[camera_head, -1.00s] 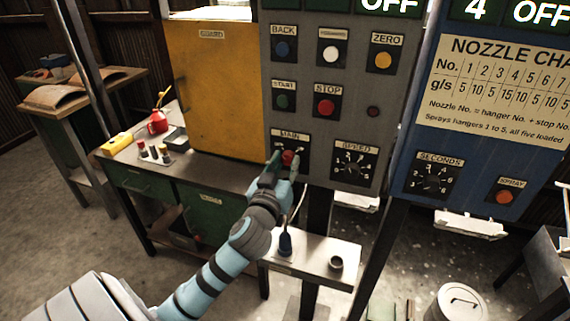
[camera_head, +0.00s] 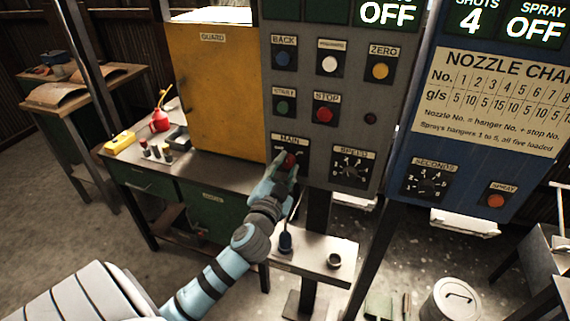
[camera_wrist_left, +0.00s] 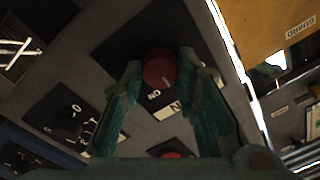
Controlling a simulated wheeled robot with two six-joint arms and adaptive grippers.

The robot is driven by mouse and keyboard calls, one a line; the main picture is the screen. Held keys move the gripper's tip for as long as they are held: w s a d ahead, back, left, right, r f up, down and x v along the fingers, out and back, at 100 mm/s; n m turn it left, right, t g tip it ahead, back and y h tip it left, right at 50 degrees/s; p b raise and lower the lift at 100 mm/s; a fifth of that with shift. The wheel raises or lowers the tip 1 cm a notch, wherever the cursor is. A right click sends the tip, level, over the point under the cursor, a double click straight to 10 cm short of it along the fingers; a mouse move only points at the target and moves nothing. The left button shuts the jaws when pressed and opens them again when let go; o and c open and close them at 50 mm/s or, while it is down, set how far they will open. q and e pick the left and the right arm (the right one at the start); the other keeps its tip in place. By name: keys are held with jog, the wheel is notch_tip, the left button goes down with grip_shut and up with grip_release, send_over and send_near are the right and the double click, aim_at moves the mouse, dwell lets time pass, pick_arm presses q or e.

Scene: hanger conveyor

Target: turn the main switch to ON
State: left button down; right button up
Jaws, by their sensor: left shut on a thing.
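The main switch (camera_head: 289,160) is a red knob on a black plate labelled MAIN, low on the left of the grey panel. In the left wrist view the red knob (camera_wrist_left: 160,70) sits between the fingertips, with a pale line on its face. My left gripper (camera_head: 284,168) is at the switch and shut on the knob; it also shows in the left wrist view (camera_wrist_left: 162,80). The gripper hides part of the plate. A display (camera_head: 388,14) above the panel reads OFF. My right gripper is not in view.
The STOP button (camera_head: 324,114) is above the switch and the SPEED dial (camera_head: 350,170) is right of it. The yellow guard (camera_head: 215,95) stands close on the left. A small shelf (camera_head: 315,262) with a cup is below.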

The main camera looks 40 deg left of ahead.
pick_arm(q)
jog(key=m+p, duration=0.1)
jog(key=m, duration=0.3)
jog(key=shift+m+p, duration=0.3)
jog(key=shift+m, duration=0.1)
jog(key=m+p, duration=0.1)
jog(key=m, duration=0.3)
jog(key=shift+f+h, duration=0.1)
jog(key=shift+h, duration=0.2)
jog(key=shift+m, duration=0.3)
jog(key=c, duration=1.2)
grip_release()
